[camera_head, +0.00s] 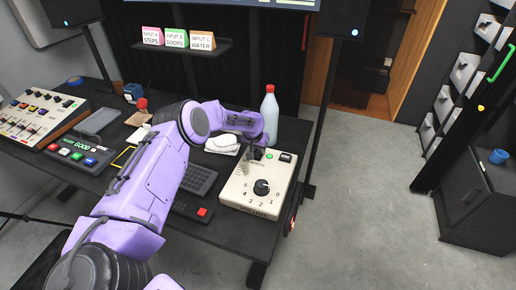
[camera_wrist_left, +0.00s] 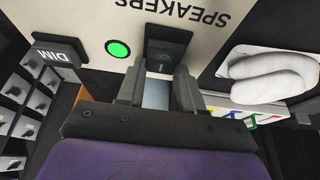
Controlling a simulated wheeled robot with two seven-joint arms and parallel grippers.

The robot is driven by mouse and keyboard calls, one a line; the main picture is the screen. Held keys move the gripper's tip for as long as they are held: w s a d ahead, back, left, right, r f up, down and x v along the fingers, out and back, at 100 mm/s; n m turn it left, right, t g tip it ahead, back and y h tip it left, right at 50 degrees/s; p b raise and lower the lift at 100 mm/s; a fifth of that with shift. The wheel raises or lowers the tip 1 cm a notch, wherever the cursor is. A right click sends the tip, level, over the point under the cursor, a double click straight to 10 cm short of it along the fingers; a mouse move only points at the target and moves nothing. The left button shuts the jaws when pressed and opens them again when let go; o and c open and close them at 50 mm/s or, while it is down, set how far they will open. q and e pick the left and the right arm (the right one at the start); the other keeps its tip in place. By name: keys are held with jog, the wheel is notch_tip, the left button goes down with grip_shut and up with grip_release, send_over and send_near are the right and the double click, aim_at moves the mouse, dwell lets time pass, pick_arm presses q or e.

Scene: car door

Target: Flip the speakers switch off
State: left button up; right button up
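The cream control box (camera_head: 238,193) stands at the table's right end, with a black dial (camera_head: 262,187) on it. In the left wrist view the black speakers switch (camera_wrist_left: 168,48) sits beside the upside-down SPEAKERS label (camera_wrist_left: 190,12), with a lit green lamp (camera_wrist_left: 118,49) to its left. The lamp also shows in the head view (camera_head: 269,155). My left gripper (camera_head: 250,152) is over the box's upper part and hides the switch there. In the wrist view its fingers (camera_wrist_left: 158,82) are apart, close to the switch, with an empty gap; contact cannot be told. My right gripper is not in view.
A clear red-capped bottle (camera_head: 270,115) stands behind the box. A white rounded object (camera_head: 222,143) lies left of it. A keyboard (camera_head: 199,180) and a small panel with a red button (camera_head: 203,212) lie under or beside my left arm.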

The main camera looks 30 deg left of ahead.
pick_arm(q)
jog(key=shift+s+d+r+t+p, duration=0.15)
jog(key=shift+s+r+t+p, duration=0.05)
jog(key=shift+t+p, duration=0.4)
jog(key=shift+s+p, duration=0.1)
jog(key=shift+p, duration=0.2)
jog(key=shift+s+d+f+t+y, duration=0.1)
jog(key=shift+s+f+t+y, duration=0.15)
jog(key=shift+t, duration=0.55)
jog(key=shift+s+t, duration=0.1)
jog(key=shift+t, duration=0.4)
jog(key=shift+y, duration=0.25)
jog(key=o, duration=1)
jog(key=shift+o, duration=0.2)
jog(key=shift+r, duration=0.1)
